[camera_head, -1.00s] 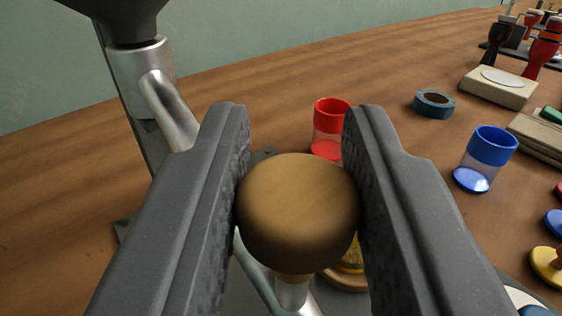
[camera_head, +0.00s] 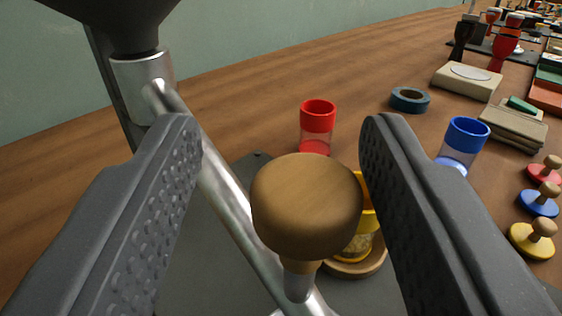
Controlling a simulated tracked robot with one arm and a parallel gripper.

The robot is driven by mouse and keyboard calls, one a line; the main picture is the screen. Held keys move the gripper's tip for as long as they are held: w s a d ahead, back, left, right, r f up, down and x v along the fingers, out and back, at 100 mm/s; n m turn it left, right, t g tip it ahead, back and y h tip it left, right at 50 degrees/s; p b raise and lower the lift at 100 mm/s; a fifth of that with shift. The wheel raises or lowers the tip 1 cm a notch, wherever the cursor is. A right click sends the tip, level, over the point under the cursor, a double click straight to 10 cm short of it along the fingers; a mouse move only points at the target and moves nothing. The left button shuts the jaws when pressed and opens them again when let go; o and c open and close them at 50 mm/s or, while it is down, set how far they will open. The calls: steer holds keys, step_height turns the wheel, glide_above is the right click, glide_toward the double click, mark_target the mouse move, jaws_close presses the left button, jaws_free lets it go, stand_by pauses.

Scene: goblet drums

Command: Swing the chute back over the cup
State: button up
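The chute (camera_head: 228,195) is a silver metal tube slanting down and right from the collar under the dark hopper (camera_head: 125,20). A round wooden knob (camera_head: 305,205) on a short metal stem rises near its low end. The chute's outlet is out of view or hidden. The yellow cup (camera_head: 360,240) stands in a round wooden dish (camera_head: 362,265) behind and right of the knob, which partly hides it. My gripper (camera_head: 282,130) is open around the knob, with a clear gap at the left finger and a smaller one at the right.
A red cup (camera_head: 317,125) stands behind the knob, and a blue cup (camera_head: 464,140) to the right, partly behind my right finger. A tape roll (camera_head: 410,99), a scale (camera_head: 467,80) and coloured knobbed lids (camera_head: 539,200) lie farther right. The wooden table (camera_head: 260,105) is clear at back left.

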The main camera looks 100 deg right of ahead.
steer(key=shift+s+d, duration=0.1)
steer(key=shift+s, duration=0.05)
steer(key=v, duration=1.3)
steer(key=shift+a+b, duration=0.35)
